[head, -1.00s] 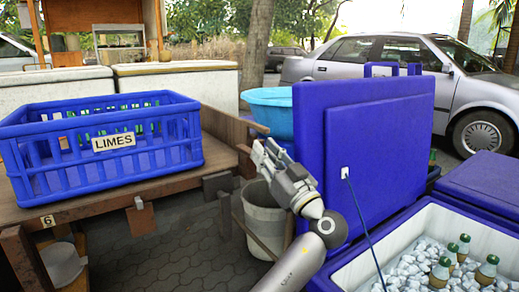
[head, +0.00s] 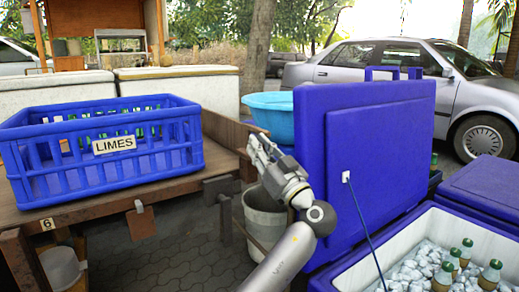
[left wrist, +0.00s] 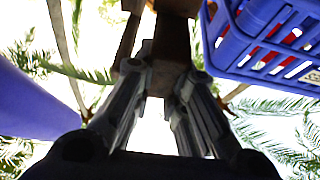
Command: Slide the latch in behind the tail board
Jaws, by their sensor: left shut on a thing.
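My left gripper (head: 258,147) is at the right end of the wooden cart, its fingers pointing up and left in the head view. It is shut on a brown wooden piece, which looks like the latch; it shows between the fingertips in the left wrist view (left wrist: 170,48). The tail board (head: 226,131) seems to be the upright plank closing the cart's right end, just left of the gripper. The fingers partly hide where the held piece meets the board, so I cannot tell whether it is behind it. My right gripper is out of view.
A blue cooler lid (head: 375,150) stands upright close right of my arm. A light blue basin (head: 272,112) and a grey bucket (head: 264,215) are close by. An ice cooler (head: 425,235) holds bottles.

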